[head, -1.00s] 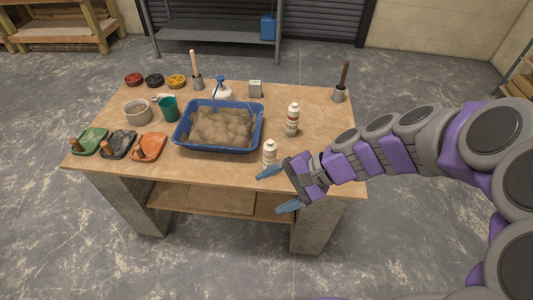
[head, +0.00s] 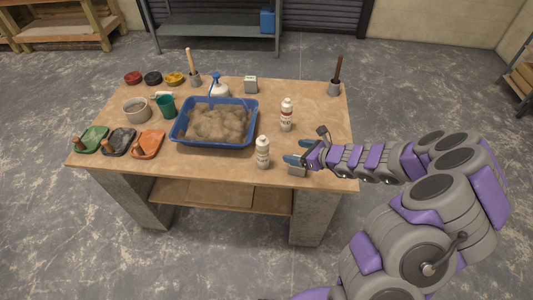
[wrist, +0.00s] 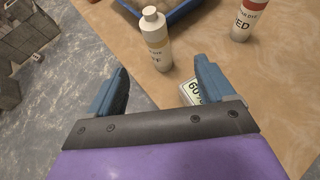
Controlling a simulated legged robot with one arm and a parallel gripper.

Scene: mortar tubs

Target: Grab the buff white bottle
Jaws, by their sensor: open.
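The buff white bottle (head: 262,153) stands upright near the front edge of the table, right of the blue tub. In the wrist view the same white bottle (wrist: 157,45), with a tan band and a partly readable label, stands just beyond the gap between my fingers. My gripper (head: 298,152) is open and empty, to the right of the bottle and apart from it. Its two blue fingers also show in the wrist view (wrist: 162,75), spread wide.
A second white bottle with a red band (head: 286,117) stands behind; its label ends in "ED" in the wrist view (wrist: 243,22). A small block (head: 297,171) marked "60%" (wrist: 192,92) sits below my gripper. The blue tub (head: 181,139) holds a sandy mix.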

